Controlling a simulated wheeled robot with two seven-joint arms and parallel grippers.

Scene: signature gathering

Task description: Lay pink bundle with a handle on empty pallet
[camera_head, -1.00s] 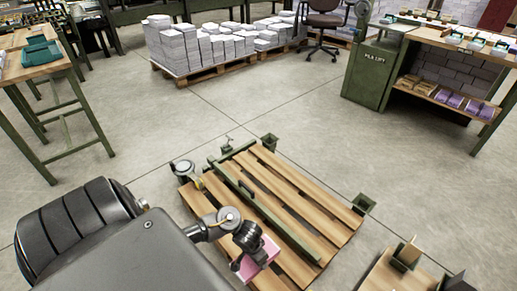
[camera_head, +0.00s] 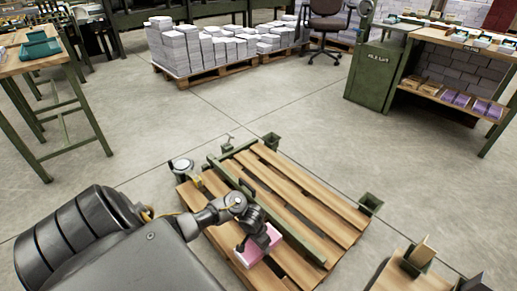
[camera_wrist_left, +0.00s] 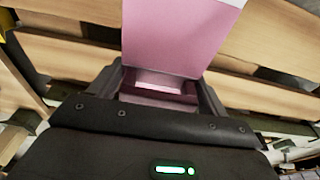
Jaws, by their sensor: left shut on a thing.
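The pink bundle (camera_head: 257,247) is in my left gripper (camera_head: 243,246), over the near left part of the wooden pallet (camera_head: 312,207). In the left wrist view the pink bundle (camera_wrist_left: 180,35) sticks out from between the jaws, with pallet slats behind it. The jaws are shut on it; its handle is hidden. I cannot tell whether the bundle touches the slats. The pallet bears no other bundle that I can see. My right gripper is not in view.
A green bar with a handle (camera_head: 248,187) lies along the pallet, and green corner brackets (camera_head: 371,203) stand at its edges. Another wooden piece with brackets (camera_head: 418,258) is at the lower right. A pallet of paper stacks (camera_head: 205,50) stands behind, with bare floor between.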

